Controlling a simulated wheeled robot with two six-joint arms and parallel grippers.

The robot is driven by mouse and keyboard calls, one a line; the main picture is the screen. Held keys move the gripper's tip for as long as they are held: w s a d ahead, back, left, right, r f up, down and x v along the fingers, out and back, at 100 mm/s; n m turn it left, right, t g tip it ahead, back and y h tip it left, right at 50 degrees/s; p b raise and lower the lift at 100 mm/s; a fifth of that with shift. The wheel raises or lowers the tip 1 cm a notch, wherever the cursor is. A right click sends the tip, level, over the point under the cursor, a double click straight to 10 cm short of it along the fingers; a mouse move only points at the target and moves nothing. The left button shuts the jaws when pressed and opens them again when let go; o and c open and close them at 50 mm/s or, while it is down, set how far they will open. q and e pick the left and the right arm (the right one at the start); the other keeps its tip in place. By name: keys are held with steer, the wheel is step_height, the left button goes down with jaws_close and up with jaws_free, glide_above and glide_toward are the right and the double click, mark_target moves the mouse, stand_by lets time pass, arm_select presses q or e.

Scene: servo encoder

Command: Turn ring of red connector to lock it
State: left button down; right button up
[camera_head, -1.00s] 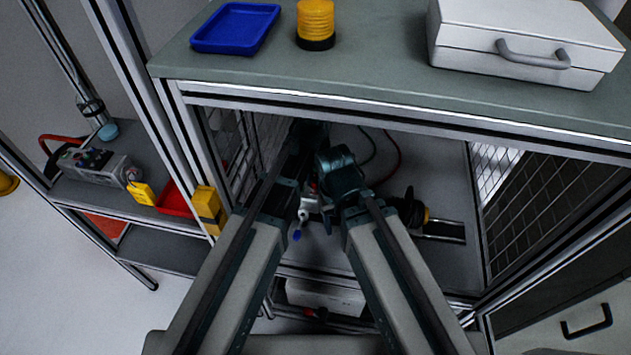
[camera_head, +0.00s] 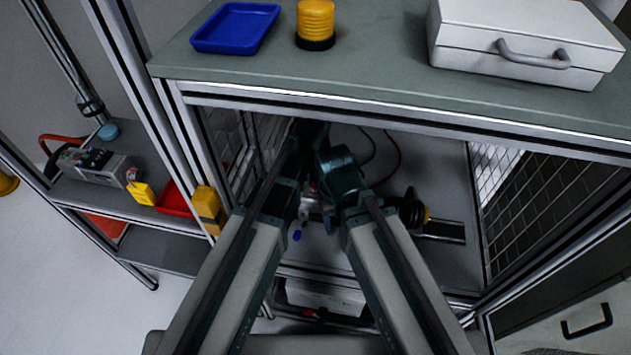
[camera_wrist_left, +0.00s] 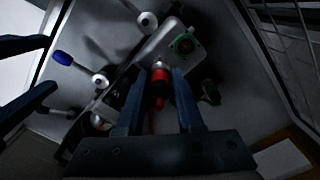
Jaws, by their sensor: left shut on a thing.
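The red connector (camera_wrist_left: 157,84) sits at the end of a grey motor-like unit (camera_wrist_left: 164,41) in the left wrist view. It has a dark ring with red parts and a red cable trailing back. My left gripper (camera_wrist_left: 160,76) is shut around the connector, one finger on each side. The fingers hide part of the ring, so its rotation is unclear. My right gripper (camera_wrist_left: 28,76) shows at the left edge of that view, its two fingers apart and nothing visible between them. In the head view, my arms hide most of the connector.
A green-ringed socket (camera_wrist_left: 184,44) is beside the connector. A blue-tipped handle (camera_wrist_left: 62,58) and pale round knobs stick out nearby. The cabinet's top edge (camera_head: 400,112) lies above my arms, and a mesh side wall (camera_head: 520,200) stands at right. A dark cylindrical part (camera_head: 411,208) lies inside.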

arm_select(q)
steer(key=c, duration=0.8)
jaws_free()
steer(key=shift+r, duration=0.15)
arm_select(e)
steer(key=shift+r, duration=0.1)
arm_select(q)
step_height(320, 180, up, 14)
steer(key=p, duration=1.3)
steer(key=shift+f+p, duration=0.2)
steer(key=shift+p, duration=0.2)
arm_select(e)
step_height(320, 180, up, 14)
arm_select(q)
steer(key=shift+s+f, duration=0.1)
arm_select(e)
steer(key=shift+s+f, duration=0.1)
steer(key=shift+f, duration=0.15)
